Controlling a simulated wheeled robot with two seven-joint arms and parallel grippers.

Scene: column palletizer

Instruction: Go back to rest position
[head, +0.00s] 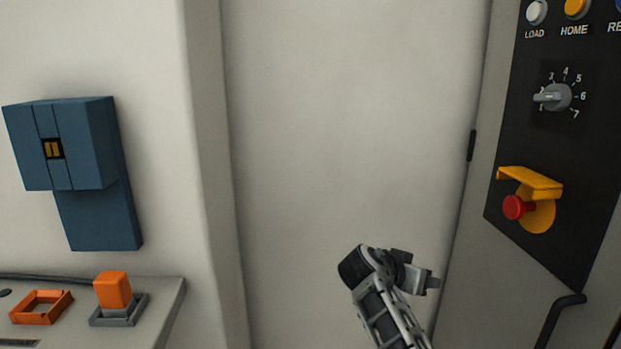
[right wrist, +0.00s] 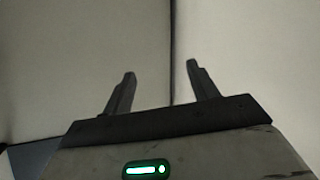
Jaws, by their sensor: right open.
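My right gripper (head: 418,279) is in the lower middle of the head view, in front of the pale wall panel and left of the control panel. In the right wrist view its two fingers (right wrist: 160,82) stand apart with nothing between them, so it is open and empty. It touches nothing that I can see. My left gripper is not in the head view.
A black control panel (head: 550,140) with buttons, a dial (head: 553,97) and a red button (head: 515,207) under a yellow guard is at right. A blue box (head: 97,215) hangs at left above a ledge (head: 160,300) with an orange block (head: 113,290) and an orange frame (head: 41,318).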

